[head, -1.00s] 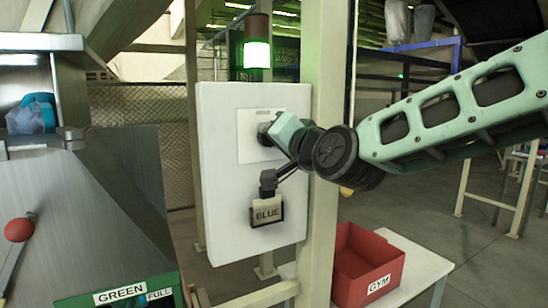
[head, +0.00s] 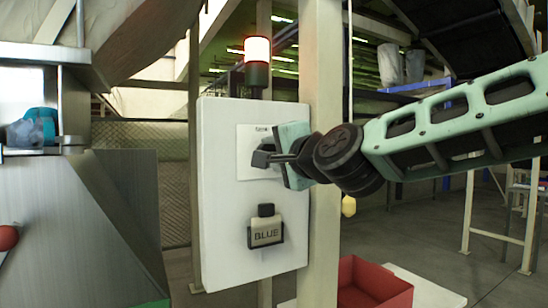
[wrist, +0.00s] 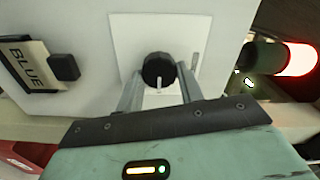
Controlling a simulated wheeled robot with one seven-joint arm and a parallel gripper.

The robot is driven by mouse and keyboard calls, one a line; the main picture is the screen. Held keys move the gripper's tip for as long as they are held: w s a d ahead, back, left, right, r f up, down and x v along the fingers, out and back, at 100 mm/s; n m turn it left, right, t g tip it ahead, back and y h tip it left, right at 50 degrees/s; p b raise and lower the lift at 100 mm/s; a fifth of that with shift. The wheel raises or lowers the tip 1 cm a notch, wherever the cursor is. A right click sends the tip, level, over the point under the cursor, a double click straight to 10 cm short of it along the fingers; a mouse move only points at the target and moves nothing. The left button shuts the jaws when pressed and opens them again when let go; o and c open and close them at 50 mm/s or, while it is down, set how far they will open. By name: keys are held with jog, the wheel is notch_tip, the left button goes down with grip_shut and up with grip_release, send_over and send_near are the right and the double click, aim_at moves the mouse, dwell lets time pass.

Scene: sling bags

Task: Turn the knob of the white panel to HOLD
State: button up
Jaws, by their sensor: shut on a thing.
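The white panel (head: 225,225) is fixed upright to a pale post, with a white plate (head: 246,170) on its face. The dark knob (wrist: 158,70) sits at the middle of this plate in the wrist view. A pale mark shows on the knob's lower side, and another pale mark lies on the plate to its right. My gripper (wrist: 159,80) has one finger on each side of the knob and is shut on it. In the head view my gripper (head: 268,158) covers most of the knob. The small lettering on the plate is too blurred to read.
A BLUE tag (head: 266,234) sits in a holder low on the panel. A lamp (head: 257,60) above the panel glows red-white. A red bin (head: 375,285) stands below right. A grey metal machine (head: 95,215) is at left. Open floor lies at right.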

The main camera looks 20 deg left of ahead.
dwell(0.3)
jog(key=o, duration=1)
jog(key=shift+d, duration=0.1)
jog(key=v, duration=1.7)
jog(key=shift+s+b, duration=0.2)
jog(key=shift+b, duration=0.25)
